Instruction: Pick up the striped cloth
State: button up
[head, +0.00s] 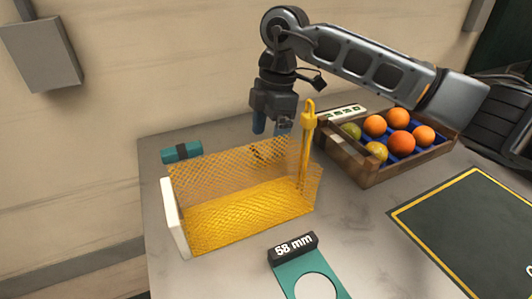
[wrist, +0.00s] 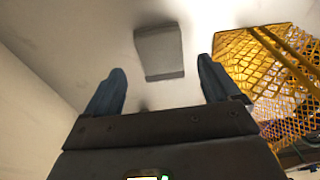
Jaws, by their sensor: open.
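No cloth with plain stripes can be made out in either view. A teal roll (head: 181,152) with one dark band lies at the table's back left in the head view; I cannot tell whether it is cloth. My gripper (head: 271,128) points down behind the yellow mesh, right of the roll and apart from it. In the wrist view my gripper (wrist: 161,75) has its two blue fingers spread with nothing between them. Small dark marks show through the mesh below the fingers, too unclear to name.
A yellow mesh holder (head: 250,205) with a white end stands in front of my gripper. A wooden crate (head: 368,172) of oranges and greenish fruit is to the right. A teal gauge marked 58 mm (head: 293,248) and a dark yellow-edged mat (head: 475,225) lie nearer. A wall borders the table's back.

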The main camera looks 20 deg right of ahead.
aim_at(267, 150)
jog(key=shift+s+a+f, duration=0.1)
jog(key=shift+a+f, duration=0.05)
jog(key=shift+f, duration=1.35)
jog(key=c, duration=1.2)
jog(key=shift+o, duration=0.2)
jog(key=shift+r, duration=0.1)
